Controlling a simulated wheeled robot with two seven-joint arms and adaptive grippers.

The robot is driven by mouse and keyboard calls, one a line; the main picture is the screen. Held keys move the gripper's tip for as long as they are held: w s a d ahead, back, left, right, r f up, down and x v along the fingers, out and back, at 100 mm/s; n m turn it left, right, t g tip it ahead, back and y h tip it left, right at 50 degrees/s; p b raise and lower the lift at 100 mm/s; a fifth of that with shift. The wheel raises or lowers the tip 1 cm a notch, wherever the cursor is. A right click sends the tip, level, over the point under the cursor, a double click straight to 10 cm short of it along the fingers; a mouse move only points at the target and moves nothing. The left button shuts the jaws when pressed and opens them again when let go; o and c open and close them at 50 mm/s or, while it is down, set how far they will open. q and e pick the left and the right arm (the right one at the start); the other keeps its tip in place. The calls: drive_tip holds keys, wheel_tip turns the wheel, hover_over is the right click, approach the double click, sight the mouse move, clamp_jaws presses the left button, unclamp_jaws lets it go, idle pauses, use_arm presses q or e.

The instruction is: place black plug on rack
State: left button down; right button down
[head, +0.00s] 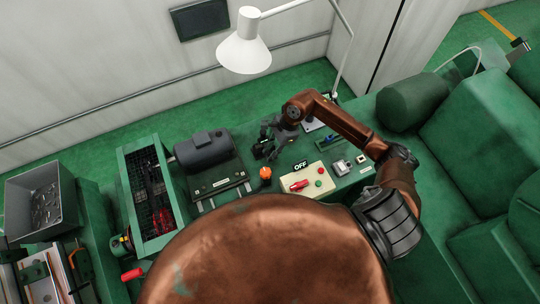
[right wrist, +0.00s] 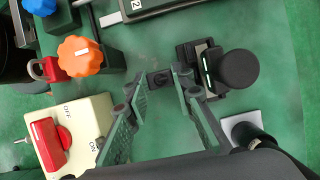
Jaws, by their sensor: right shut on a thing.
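My right gripper (head: 268,141) reaches over the bench from the right, fingers pointing down. In the right wrist view its two green-padded fingers (right wrist: 160,92) close on a small dark piece (right wrist: 158,80), which looks like the black plug; its shape is mostly hidden. To the right of the fingertips a round black knob (right wrist: 238,68) stands on a black bracket (right wrist: 190,54). I cannot tell which piece is the rack. My left gripper is not in view.
An orange knob (head: 265,173) and a cream switch box (head: 303,182) with a red lever stand near the gripper. A dark motor (head: 205,149) and a green-framed cage (head: 127,194) are to the left. A white lamp (head: 245,50) hangs behind. Green armchairs (head: 478,140) are at right.

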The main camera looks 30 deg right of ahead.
drive_tip(key=shift+f, duration=1.65)
drive_tip(key=shift+f, duration=0.15)
drive_tip(key=c, duration=1.9)
unclamp_jaws()
drive_tip(key=shift+c, duration=0.2)
